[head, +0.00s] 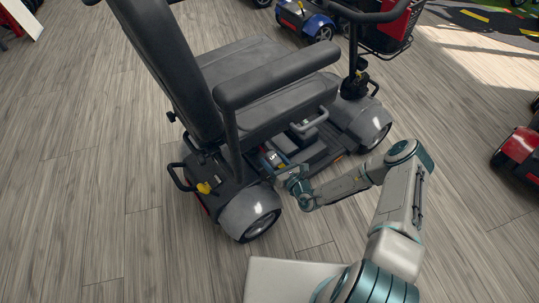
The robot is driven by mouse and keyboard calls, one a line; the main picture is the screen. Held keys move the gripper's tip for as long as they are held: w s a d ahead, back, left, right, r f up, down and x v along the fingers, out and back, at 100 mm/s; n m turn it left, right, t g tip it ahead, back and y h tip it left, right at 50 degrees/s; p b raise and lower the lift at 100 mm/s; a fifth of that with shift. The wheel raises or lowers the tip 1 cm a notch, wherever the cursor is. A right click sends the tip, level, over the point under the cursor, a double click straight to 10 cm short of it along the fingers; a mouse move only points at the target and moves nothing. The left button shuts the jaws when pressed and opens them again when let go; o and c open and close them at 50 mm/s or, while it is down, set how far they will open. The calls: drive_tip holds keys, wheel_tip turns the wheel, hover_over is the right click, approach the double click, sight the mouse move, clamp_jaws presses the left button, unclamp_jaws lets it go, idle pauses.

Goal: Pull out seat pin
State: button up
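A mobility scooter with a dark grey padded seat (262,85) and grey body stands in the middle of the head view. My gripper (284,171) is low at the scooter's near side, below the armrest and just above the silver rear fender (250,206). It is small and seen from above, so I cannot tell whether it is open or shut, or whether it touches anything. I cannot make out the seat pin; the seat, armrest and gripper cover much of that area.
The armrest (277,76) overhangs the space above my gripper. A yellow lever (205,187) is at the scooter's rear. A blue scooter (306,22) stands behind and a red one (520,155) at the right edge. The wooden floor (90,190) at left is clear.

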drive_tip(key=p+v, duration=0.2)
drive_tip(key=v, duration=0.9)
